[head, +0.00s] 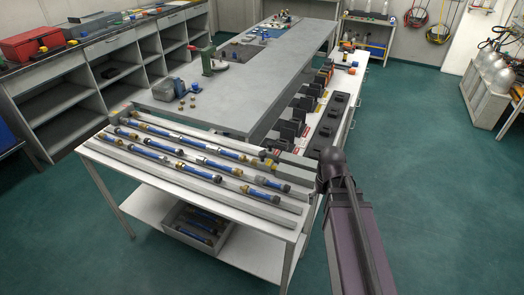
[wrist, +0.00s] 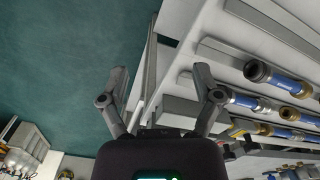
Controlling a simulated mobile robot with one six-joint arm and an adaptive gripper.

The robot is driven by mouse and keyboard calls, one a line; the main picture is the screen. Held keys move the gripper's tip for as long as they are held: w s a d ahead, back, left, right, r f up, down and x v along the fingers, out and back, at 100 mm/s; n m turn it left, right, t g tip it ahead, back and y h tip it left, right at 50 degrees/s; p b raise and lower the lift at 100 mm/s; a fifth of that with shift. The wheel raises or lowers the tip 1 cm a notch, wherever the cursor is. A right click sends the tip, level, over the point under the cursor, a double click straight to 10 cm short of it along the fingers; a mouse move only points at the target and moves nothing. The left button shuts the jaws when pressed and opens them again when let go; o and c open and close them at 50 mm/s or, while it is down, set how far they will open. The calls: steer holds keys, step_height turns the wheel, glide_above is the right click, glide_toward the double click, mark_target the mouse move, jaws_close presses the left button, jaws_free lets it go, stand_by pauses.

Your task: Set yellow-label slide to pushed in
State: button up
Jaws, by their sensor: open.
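My gripper (wrist: 161,84) is open and empty in the wrist view, its two fingers wide apart over a pale table edge. In the head view my arm reaches up from the lower right, and the fingers cannot be made out. A row of black devices (head: 297,122) with small coloured labels stands on the white bench at the right of the grey worktop. Small yellow patches show among them, but I cannot tell which is the yellow-label slide or how far in it sits. The arm's end is at the near end of this row.
A white table (head: 262,222) carries grey rails and several blue cylinders with brass or black ends (head: 150,154). A bin (head: 198,228) stands on its lower shelf. The grey worktop (head: 232,99) lies behind. The green floor (head: 430,185) at the right is clear.

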steer(key=w+a+r+n+p, duration=0.2)
steer(key=w+a+r+p, duration=0.5)
steer(key=w, duration=0.5)
step_height(320, 180, up, 6)
steer(key=n+p, duration=0.2)
steer(key=p, duration=0.4)
glide_above(263, 153)
steer(key=shift+w+a+r+b, duration=0.1)
steer(key=shift+r+b, duration=0.05)
steer(key=shift+b, duration=0.15)
steer(key=shift+f, duration=0.2)
step_height(263, 153, down, 13)
steer(key=b, duration=1.3)
steer(key=shift+f+b, duration=0.2)
steer(key=shift+b, duration=0.2)
